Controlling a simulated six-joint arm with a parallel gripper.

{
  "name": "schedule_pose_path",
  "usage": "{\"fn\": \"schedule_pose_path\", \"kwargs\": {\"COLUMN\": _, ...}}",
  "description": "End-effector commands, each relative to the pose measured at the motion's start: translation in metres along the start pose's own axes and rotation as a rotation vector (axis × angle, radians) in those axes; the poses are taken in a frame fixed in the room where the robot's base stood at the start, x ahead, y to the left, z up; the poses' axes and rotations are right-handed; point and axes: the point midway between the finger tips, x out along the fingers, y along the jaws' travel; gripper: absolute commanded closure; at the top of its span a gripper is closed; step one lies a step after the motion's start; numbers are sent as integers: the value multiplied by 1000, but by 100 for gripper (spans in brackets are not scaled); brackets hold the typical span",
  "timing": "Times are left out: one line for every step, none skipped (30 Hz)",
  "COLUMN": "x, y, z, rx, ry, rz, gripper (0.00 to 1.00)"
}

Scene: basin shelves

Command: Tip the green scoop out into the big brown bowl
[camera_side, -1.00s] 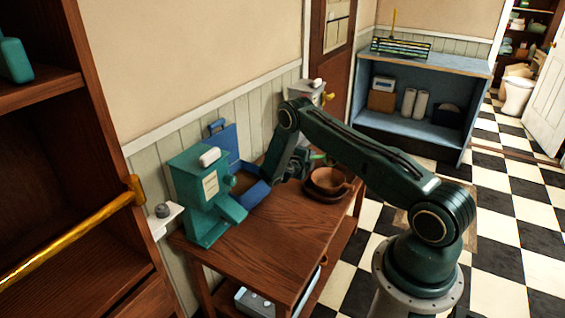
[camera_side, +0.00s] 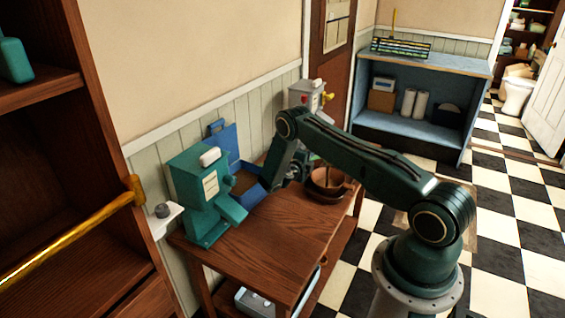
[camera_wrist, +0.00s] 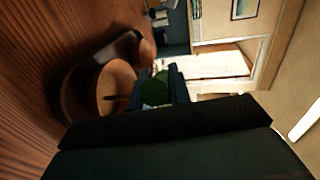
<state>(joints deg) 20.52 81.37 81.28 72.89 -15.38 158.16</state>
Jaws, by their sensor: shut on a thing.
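The big brown bowl (camera_side: 329,180) stands on the wooden table in the side view, with a darker brown rim or dish below it. In the wrist view the bowl's lighter inside (camera_wrist: 117,82) shows left of the fingers, with a dark thin mark across it. My gripper (camera_side: 297,174) is beside the bowl, on its left in the side view. In the wrist view it is shut on the green scoop (camera_wrist: 154,90), a dark green rounded shape between the fingers. The wrist view is turned on its side. The scoop's contents are hidden.
A teal machine (camera_side: 205,195) and a blue board (camera_side: 222,143) stand on the table (camera_side: 275,235) at the wall. A white dispenser (camera_side: 306,95) with red and yellow parts is behind the bowl. The table's front is clear.

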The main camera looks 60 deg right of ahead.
Motion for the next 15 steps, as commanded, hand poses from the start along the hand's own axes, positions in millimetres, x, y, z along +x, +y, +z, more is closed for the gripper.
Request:
{"fn": "schedule_pose_path", "kwargs": {"x": 0, "y": 0, "z": 0, "rx": 0, "ry": -1, "rz": -4, "gripper": 100}}
{"fn": "schedule_pose_path", "kwargs": {"x": 0, "y": 0, "z": 0, "rx": 0, "ry": -1, "rz": -6, "gripper": 100}}
{"fn": "schedule_pose_path", "kwargs": {"x": 0, "y": 1, "z": 0, "rx": 0, "ry": -1, "rz": -9, "gripper": 100}}
{"fn": "schedule_pose_path", "kwargs": {"x": 0, "y": 1, "z": 0, "rx": 0, "ry": -1, "rz": -11, "gripper": 100}}
{"fn": "schedule_pose_path", "kwargs": {"x": 0, "y": 1, "z": 0, "rx": 0, "ry": -1, "rz": -13, "gripper": 100}}
{"fn": "schedule_pose_path", "kwargs": {"x": 0, "y": 1, "z": 0, "rx": 0, "ry": -1, "rz": -16, "gripper": 100}}
{"fn": "schedule_pose_path", "kwargs": {"x": 0, "y": 1, "z": 0, "rx": 0, "ry": -1, "rz": -18, "gripper": 100}}
{"fn": "schedule_pose_path", "kwargs": {"x": 0, "y": 2, "z": 0, "rx": 0, "ry": -1, "rz": -20, "gripper": 100}}
{"fn": "schedule_pose_path", "kwargs": {"x": 0, "y": 2, "z": 0, "rx": 0, "ry": -1, "rz": -23, "gripper": 100}}
{"fn": "schedule_pose_path", "kwargs": {"x": 0, "y": 2, "z": 0, "rx": -1, "ry": -1, "rz": -26, "gripper": 100}}
{"fn": "schedule_pose_path", "kwargs": {"x": 0, "y": 2, "z": 0, "rx": 0, "ry": -1, "rz": -27, "gripper": 100}}
{"fn": "schedule_pose_path", "kwargs": {"x": 0, "y": 1, "z": 0, "rx": 0, "ry": -1, "rz": -25, "gripper": 100}}
{"fn": "schedule_pose_path", "kwargs": {"x": 0, "y": 0, "z": 0, "rx": 1, "ry": -1, "rz": -20, "gripper": 100}}
{"fn": "schedule_pose_path", "kwargs": {"x": 0, "y": -1, "z": 0, "rx": 2, "ry": -1, "rz": -9, "gripper": 100}}
{"fn": "schedule_pose_path", "kwargs": {"x": 0, "y": -3, "z": 0, "rx": 3, "ry": 0, "rz": 9, "gripper": 100}}
